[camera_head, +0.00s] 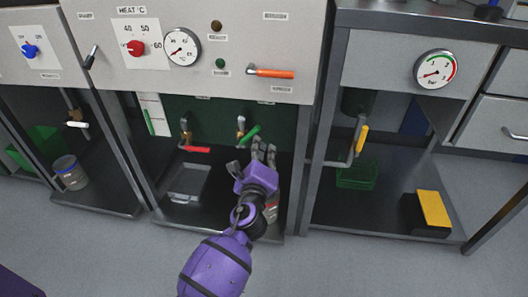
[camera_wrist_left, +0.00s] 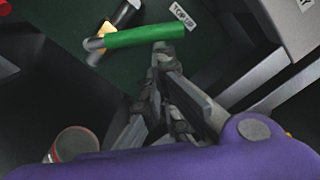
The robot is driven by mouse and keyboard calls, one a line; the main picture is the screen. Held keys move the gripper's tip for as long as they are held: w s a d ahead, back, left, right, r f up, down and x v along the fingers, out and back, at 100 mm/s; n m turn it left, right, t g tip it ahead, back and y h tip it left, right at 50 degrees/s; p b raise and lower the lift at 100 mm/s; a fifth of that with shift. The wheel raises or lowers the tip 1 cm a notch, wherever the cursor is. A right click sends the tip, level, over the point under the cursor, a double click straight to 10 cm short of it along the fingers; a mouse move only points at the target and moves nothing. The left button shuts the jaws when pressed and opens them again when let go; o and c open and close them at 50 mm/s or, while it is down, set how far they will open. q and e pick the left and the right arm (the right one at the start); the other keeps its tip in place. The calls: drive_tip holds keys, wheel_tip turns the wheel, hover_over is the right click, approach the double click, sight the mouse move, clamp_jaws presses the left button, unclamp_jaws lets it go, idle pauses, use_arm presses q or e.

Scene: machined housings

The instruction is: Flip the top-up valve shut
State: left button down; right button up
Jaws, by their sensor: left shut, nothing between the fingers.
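The top-up valve has a green lever (camera_head: 250,136) on a brass body (camera_head: 241,124), in the middle bay under the heater panel. The lever slants up to the right in the head view. In the left wrist view, the green lever (camera_wrist_left: 145,36) lies across the pipe, beside a "TOP UP" label (camera_wrist_left: 183,15). My left gripper (camera_head: 264,148) is shut and empty, just below the lever's free end. Its fingertips (camera_wrist_left: 161,55) show close to that end; I cannot tell whether they touch. My right gripper is not in view.
A red lever (camera_head: 197,149) is on the valve to the left, above a grey tray (camera_head: 185,182). An orange handle (camera_head: 272,73) sits on the panel above. A yellow lever (camera_head: 362,138) is in the right bay. A can (camera_wrist_left: 74,143) stands below my left gripper.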

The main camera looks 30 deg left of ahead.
sight(252, 131)
use_arm(q)
drive_tip(key=a+r+n+p, duration=0.1)
drive_tip(key=n, duration=0.1)
drive_tip(key=a+r+n+p, duration=0.1)
drive_tip(key=n, duration=0.1)
drive_tip(key=s+r+n+p, duration=0.1)
drive_tip(key=r+n, duration=0.1)
drive_tip(key=n, duration=0.1)
drive_tip(key=shift+a+r, duration=0.1)
drive_tip(key=shift+a, duration=0.3)
drive_tip(key=shift+a+r+n+p, duration=0.1)
drive_tip(key=shift+a+n+p, duration=0.15)
drive_tip(key=shift+n+p, duration=0.1)
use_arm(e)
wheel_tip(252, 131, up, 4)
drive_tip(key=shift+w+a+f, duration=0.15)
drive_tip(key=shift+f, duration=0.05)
use_arm(q)
drive_tip(key=shift+d, duration=0.1)
